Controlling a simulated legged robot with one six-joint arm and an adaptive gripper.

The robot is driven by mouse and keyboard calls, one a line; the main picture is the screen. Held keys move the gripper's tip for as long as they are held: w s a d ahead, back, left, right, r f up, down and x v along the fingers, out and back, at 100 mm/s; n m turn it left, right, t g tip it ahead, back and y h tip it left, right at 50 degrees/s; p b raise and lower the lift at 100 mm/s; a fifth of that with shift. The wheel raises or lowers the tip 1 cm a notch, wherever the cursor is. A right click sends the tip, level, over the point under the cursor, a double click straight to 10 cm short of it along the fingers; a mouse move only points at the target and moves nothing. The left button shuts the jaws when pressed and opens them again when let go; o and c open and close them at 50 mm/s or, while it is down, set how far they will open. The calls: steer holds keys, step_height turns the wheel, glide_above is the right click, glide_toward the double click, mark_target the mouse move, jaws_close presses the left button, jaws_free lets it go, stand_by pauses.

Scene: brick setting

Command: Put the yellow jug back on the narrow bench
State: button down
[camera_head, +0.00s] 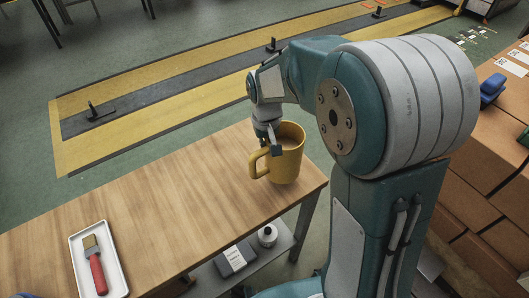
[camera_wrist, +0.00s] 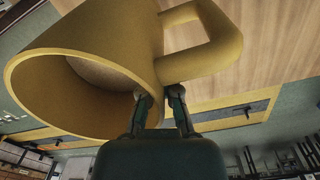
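The yellow jug (camera_head: 287,160) is upright at the right end of the narrow wooden bench (camera_head: 150,205), its handle pointing left. From these views I cannot tell whether its base touches the top or hangs just above it. My gripper (camera_head: 272,143) reaches down to the jug's rim by the handle. In the wrist view the jug (camera_wrist: 95,45) fills the upper left, with its mouth showing. My gripper's two fingers (camera_wrist: 160,97) are close together on either side of the jug's wall beside the handle. The bench top (camera_wrist: 270,50) shows behind the jug.
A white tray (camera_head: 75,262) with a red-handled brush (camera_head: 97,268) lies at the bench's left part. Cardboard boxes (camera_head: 480,205) stand at the right. The bench's middle is clear.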

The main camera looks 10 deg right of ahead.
steer(key=shift+w+a+f, duration=0.1)
steer(key=shift+w+f, duration=0.1)
steer(key=shift+f, duration=0.55)
steer(key=shift+w+f, duration=0.2)
steer(key=shift+f, duration=0.5)
steer(key=shift+w+a+f, duration=0.1)
steer(key=shift+w+f, duration=0.1)
steer(key=shift+f, duration=0.65)
steer(key=c, duration=0.8)
jaws_free()
step_height(320, 180, up, 12)
steer(key=s+d+r+t, duration=0.2)
steer(key=s+r, duration=0.1)
steer(key=s, duration=0.7)
steer(key=s+d+r+t, duration=0.3)
steer(key=s, duration=0.8)
steer(key=shift+r+m+t, duration=0.3)
steer(key=shift+r+m, duration=0.05)
steer(key=shift+m, duration=0.05)
